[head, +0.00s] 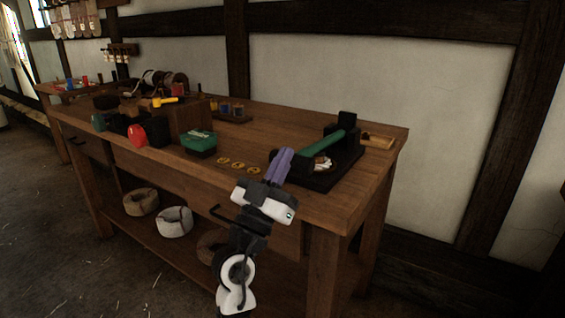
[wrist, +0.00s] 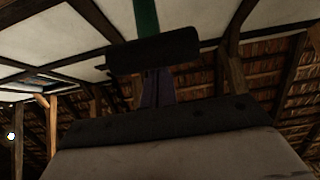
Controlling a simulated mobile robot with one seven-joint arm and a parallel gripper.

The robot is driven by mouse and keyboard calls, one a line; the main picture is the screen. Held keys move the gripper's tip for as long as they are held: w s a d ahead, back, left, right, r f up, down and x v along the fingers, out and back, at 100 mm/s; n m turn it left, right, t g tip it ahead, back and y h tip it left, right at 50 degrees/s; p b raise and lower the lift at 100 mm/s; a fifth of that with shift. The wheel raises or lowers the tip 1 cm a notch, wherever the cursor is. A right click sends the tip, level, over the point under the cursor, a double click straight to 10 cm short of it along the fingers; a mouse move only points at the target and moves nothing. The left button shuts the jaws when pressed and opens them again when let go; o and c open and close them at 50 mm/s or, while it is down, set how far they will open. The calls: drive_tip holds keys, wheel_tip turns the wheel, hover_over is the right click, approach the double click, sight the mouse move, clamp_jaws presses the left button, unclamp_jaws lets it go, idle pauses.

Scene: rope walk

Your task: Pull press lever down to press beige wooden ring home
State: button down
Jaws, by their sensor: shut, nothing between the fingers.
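The press stands at the right end of the bench, with a black base (head: 318,183) and a green lever (head: 329,143) slanting from a black post toward my gripper. In the wrist view the green lever (wrist: 147,18) ends in a wide black crossbar grip (wrist: 150,53). My gripper (head: 284,154) has purple fingers, shut and empty, at the near left end of the lever by its grip. In the wrist view the fingertips (wrist: 157,78) meet the crossbar's lower edge; I cannot tell whether they touch. A pale piece (head: 323,163) shows under the lever; I cannot make out the beige ring clearly.
Several yellow discs (head: 238,164) lie on the bench left of my gripper. A green box (head: 199,143), a red-ended item (head: 138,135) and a wooden block (head: 187,117) stand farther left. A small wooden tray (head: 378,142) lies behind the press. Rope coils (head: 174,221) sit on the lower shelf.

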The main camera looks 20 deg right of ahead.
wheel_tip(320, 180, down, 3)
drive_tip(key=h+b, duration=0.1)
drive_tip(key=b, duration=0.6)
drive_tip(key=shift+s+f+t, duration=0.1)
drive_tip(key=shift+f+t, duration=0.05)
drive_tip(key=shift+t, duration=0.25)
